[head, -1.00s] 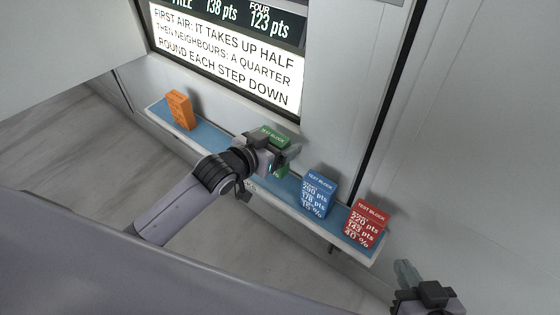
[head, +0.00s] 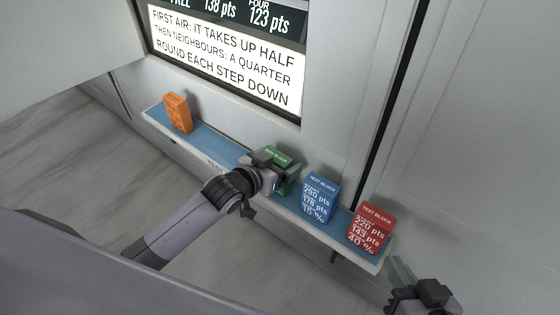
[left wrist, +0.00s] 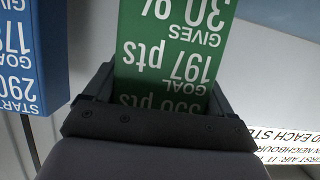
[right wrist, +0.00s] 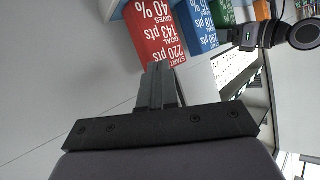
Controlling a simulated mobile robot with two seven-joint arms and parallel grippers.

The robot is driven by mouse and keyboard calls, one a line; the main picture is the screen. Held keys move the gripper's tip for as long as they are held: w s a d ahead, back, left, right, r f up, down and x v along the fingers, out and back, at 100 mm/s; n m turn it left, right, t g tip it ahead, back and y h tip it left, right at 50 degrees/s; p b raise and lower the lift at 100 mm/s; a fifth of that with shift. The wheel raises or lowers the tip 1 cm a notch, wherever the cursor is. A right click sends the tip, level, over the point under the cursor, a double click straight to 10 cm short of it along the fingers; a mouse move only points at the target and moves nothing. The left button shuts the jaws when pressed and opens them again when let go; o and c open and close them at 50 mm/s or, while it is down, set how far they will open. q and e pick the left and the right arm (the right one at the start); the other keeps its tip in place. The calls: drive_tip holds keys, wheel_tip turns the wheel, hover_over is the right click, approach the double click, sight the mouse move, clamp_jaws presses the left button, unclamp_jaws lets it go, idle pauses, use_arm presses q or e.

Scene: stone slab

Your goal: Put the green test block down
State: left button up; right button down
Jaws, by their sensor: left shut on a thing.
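The green test block (head: 277,155) is between the orange and blue blocks, over the narrow shelf with a blue top (head: 207,142). My left gripper (head: 272,170) is shut on it, one finger at each side, as the left wrist view (left wrist: 172,45) shows. The gripper hides the block's lower part in the head view, so I cannot tell whether its base touches the shelf. My right gripper (head: 402,272) is empty and its fingers are together, near the shelf's right end, beside the red block.
An orange block (head: 178,113) stands near the shelf's left end. A blue test block (head: 320,198) and a red test block (head: 370,230) stand to the right. A lit sign (head: 225,55) is on the wall behind. Bare shelf lies between orange and green.

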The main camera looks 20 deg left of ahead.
use_arm(q)
drive_tip(key=o, duration=1.2)
drive_tip(key=shift+f, duration=0.15)
drive_tip(key=shift+o, duration=0.2)
drive_tip(key=shift+r, duration=0.2)
drive_tip(key=shift+s+a+r, duration=0.1)
drive_tip(key=shift+s+a, duration=0.05)
drive_tip(key=shift+s, duration=0.2)
drive_tip(key=s+r+p, duration=0.1)
drive_tip(key=s+p, duration=0.1)
drive_tip(key=s, duration=0.8)
drive_tip(key=s+d+r+g+p, duration=0.1)
drive_tip(key=s+r+p, duration=0.1)
drive_tip(key=s, duration=0.8)
drive_tip(key=shift+s+r+n+g+y, duration=0.3)
drive_tip(key=shift+s+y, duration=0.1)
use_arm(e)
drive_tip(key=d, duration=0.1)
drive_tip(key=d+h, duration=0.1)
drive_tip(key=s+d, duration=0.1)
drive_tip(key=shift+s+d+r+h, duration=0.1)
drive_tip(key=shift+d+r+h, duration=0.05)
drive_tip(key=shift+r+h, duration=0.25)
drive_tip(key=shift+f, duration=0.1)
